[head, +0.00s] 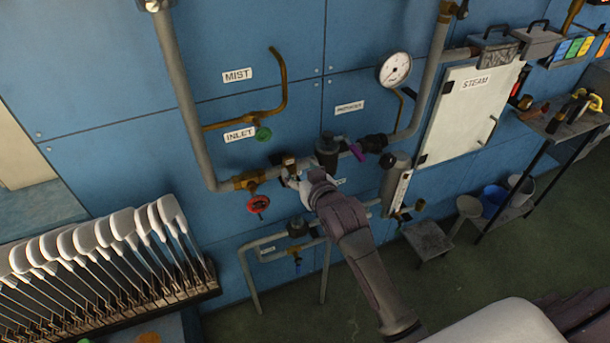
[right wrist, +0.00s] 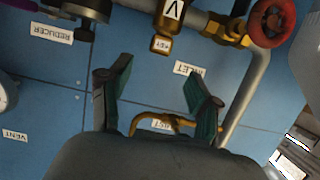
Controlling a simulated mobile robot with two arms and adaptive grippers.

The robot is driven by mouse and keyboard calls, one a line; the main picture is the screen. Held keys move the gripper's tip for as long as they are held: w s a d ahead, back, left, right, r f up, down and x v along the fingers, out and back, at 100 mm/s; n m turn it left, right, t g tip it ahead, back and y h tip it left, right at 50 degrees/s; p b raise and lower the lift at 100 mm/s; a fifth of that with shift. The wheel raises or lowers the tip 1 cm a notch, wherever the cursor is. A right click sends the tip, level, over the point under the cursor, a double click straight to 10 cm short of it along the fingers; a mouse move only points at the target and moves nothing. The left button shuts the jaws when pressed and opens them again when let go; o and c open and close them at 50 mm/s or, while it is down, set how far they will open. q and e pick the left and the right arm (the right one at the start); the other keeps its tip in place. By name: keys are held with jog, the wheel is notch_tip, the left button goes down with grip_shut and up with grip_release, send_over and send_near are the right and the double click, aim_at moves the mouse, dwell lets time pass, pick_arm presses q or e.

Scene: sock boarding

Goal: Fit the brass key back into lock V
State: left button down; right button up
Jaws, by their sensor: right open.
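Lock V, a brass body with a white plate marked V (right wrist: 172,10), is on the grey pipe at the top of the right wrist view. A brass block with a small white tag (right wrist: 162,44) sits just below the plate; its tag is too small to read surely, and I cannot tell whether it is the key. In the head view a brass piece (head: 289,160) shows just above my right gripper (head: 296,177). The right gripper (right wrist: 159,68) is open, with nothing between its green-padded fingers, apart from the brass block. My left gripper is out of view.
A red handwheel (head: 258,204) is left of my right gripper on the pipe. A dark reducer (head: 327,150) with a purple handle stands to its right. A rack of white sock boards (head: 110,240) fills the lower left. A white steam door (head: 468,115) is at the right.

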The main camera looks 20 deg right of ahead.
jog(key=shift+v, duration=1.2)
jog(key=s+f+g+b, duration=0.2)
jog(key=s+f+g, duration=0.15)
jog(key=f, duration=1.75)
jog(key=s+f+n+g+b, duration=0.1)
jog(key=s+f+g, duration=0.1)
jog(key=s+f, duration=0.7)
jog(key=s+f+g+b, duration=0.2)
jog(key=s+f, duration=0.3)
jog(key=f, duration=0.8)
jog(key=s+d+f+g+b, duration=0.1)
jog(key=s+f+g, duration=0.1)
jog(key=s+f, duration=0.4)
jog(key=s+d+f+g, duration=0.1)
jog(key=s+f, duration=0.5)
jog(key=s, duration=0.9)
jog(key=s+d+f+n+g+b, duration=0.1)
jog(key=s+f+g, duration=0.2)
jog(key=s+f, duration=0.3)
jog(key=s, duration=0.4)
jog(key=shift+s+f+h+b, duration=0.2)
jog(key=shift+s+h+b, duration=0.1)
jog(key=shift+s+b, duration=0.05)
jog(key=shift+d, duration=0.15)
